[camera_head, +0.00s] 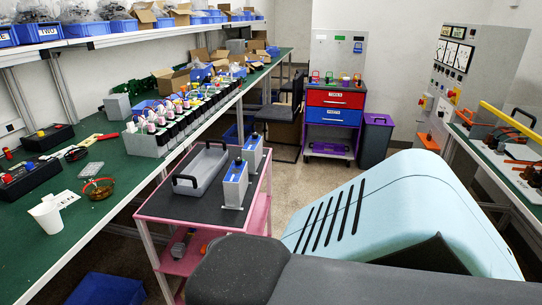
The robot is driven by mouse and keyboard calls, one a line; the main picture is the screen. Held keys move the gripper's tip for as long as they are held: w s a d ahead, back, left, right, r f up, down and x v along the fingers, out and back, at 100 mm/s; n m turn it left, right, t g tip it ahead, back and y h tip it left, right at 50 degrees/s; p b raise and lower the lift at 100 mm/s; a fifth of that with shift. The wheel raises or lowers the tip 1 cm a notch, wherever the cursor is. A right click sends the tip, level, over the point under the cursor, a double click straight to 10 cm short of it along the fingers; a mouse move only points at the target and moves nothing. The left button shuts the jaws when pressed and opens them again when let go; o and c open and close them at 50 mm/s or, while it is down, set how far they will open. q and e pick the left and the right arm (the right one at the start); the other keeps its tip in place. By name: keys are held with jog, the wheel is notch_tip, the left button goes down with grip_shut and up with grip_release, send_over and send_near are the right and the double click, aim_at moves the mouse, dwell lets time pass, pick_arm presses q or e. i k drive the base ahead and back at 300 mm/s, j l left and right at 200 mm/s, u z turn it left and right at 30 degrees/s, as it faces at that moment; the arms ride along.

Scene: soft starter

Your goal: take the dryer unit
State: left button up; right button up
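I cannot tell for sure which thing is the dryer unit. Two upright silver units with blue front panels stand on the black top of a pink cart (185,208). The nearer unit (235,187) is close to the cart's right edge, and the farther unit (253,153) stands just behind it. A grey tray (203,168) with black handles lies to their left on the same top. Neither of my grippers is in view. A dark arm link of mine crosses the bottom right and hides part of the scene.
A long green workbench (75,225) on the left holds a row of small devices (185,112), black boxes and a white cup (47,217). A drawer cabinet (333,118) and a grey bin (375,140) stand at the back. Another bench is at right. Open floor lies beyond the cart.

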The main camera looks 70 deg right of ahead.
aim_at(235, 183)
jog(key=z, duration=1.15)
jog(key=i+l, duration=0.1)
jog(key=l, duration=0.3)
jog(key=i+l, duration=0.1)
jog(key=l, duration=0.75)
jog(key=i+l, duration=0.15)
jog(key=l, duration=0.3)
jog(key=i+l, duration=0.1)
jog(key=l, duration=0.3)
